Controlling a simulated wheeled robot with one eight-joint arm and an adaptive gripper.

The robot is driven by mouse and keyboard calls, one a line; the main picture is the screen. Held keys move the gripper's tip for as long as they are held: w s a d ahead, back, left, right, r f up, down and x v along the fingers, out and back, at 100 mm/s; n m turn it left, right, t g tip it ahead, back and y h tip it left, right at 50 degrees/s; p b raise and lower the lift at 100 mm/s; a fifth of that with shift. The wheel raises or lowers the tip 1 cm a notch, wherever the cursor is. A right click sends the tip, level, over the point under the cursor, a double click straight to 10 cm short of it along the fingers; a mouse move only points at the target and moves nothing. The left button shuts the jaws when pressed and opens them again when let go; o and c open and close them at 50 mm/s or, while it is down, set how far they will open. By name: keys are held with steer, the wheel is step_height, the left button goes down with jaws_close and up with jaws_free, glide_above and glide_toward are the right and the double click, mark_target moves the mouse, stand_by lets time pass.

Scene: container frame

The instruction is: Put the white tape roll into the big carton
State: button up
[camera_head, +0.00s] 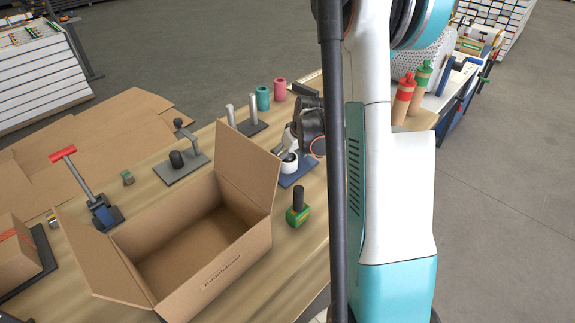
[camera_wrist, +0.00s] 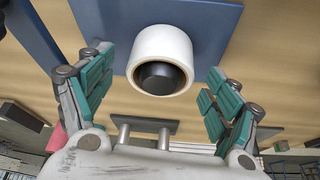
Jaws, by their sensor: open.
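The white tape roll (camera_wrist: 160,46) sits on a blue plate (camera_wrist: 222,22) in the wrist view, with a dark round core or post showing in its opening. My gripper (camera_wrist: 157,68) is open, one green-padded finger on each side of the roll, with gaps visible between pads and roll. In the head view the roll (camera_head: 288,166) shows partly behind my gripper (camera_head: 296,146), on the blue plate at the table's right side. The big carton (camera_head: 238,262) stands open and empty to the left and nearer, its flaps spread.
A green and black stamp-like object (camera_head: 298,208) stands between the carton and the table's right edge. A grey stand (camera_head: 180,165), two upright posts (camera_head: 253,126), and teal (camera_head: 263,98) and pink (camera_head: 280,91) rolls stand behind. A red-handled tool (camera_head: 100,210) is left of the carton.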

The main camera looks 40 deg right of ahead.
steer(key=shift+x, duration=1.2)
steer(key=shift+r, duration=0.1)
steer(key=c, duration=1.2)
steer(key=shift+c, duration=0.2)
steer(key=shift+r, duration=0.1)
